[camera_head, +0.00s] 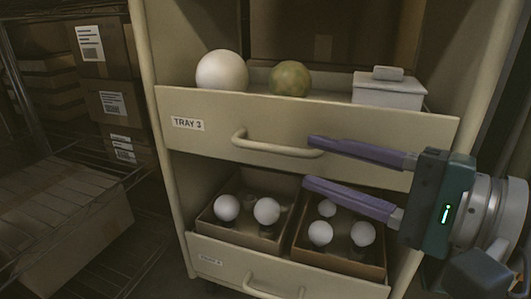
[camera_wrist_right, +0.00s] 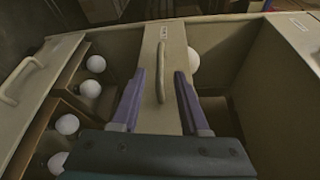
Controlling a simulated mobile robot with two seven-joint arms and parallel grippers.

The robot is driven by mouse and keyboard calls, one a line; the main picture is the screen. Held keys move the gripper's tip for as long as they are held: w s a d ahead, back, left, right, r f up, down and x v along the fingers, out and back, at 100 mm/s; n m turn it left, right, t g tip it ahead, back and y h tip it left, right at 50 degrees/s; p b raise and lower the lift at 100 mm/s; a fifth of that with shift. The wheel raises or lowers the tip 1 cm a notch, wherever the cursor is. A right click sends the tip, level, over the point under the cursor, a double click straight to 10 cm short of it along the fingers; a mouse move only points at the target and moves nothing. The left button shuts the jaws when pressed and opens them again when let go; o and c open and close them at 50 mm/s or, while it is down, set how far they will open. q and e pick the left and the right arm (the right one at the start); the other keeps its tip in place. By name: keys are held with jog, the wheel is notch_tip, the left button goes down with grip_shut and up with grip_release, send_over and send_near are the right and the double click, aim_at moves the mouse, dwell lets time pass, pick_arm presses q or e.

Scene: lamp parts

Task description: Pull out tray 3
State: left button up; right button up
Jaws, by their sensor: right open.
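Tray 3 (camera_head: 200,140) is a cream drawer in the cabinet with a "TRAY 3" label and a bar handle (camera_head: 270,148) on its front. Over its front panel show a white ball (camera_head: 222,71), a mottled green ball (camera_head: 290,79) and a white lidded box (camera_head: 389,91). My right gripper (camera_head: 310,162) is open, its purple fingers at the right end of the handle. In the right wrist view the handle (camera_wrist_right: 161,75) appears between the two fingertips (camera_wrist_right: 160,74), with gaps on both sides. I cannot tell how deep the fingers reach. My left gripper is out of view.
A lower drawer (camera_head: 220,265) with its own handle holds two open boxes (camera_head: 285,215) of white bulbs, just below my right gripper. Cartons (camera_head: 112,100) and a wire rack (camera_head: 80,165) stand at the left. The cabinet's left post (camera_head: 148,60) rises beside the tray.

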aim_at(275, 150)
jog(key=b+x, duration=0.2)
jog(key=x, duration=0.7)
jog(key=shift+a+r, duration=0.1)
jog(key=shift+a, duration=0.1)
jog(key=shift+c, duration=0.2)
grip_shut()
dwell(0.8)
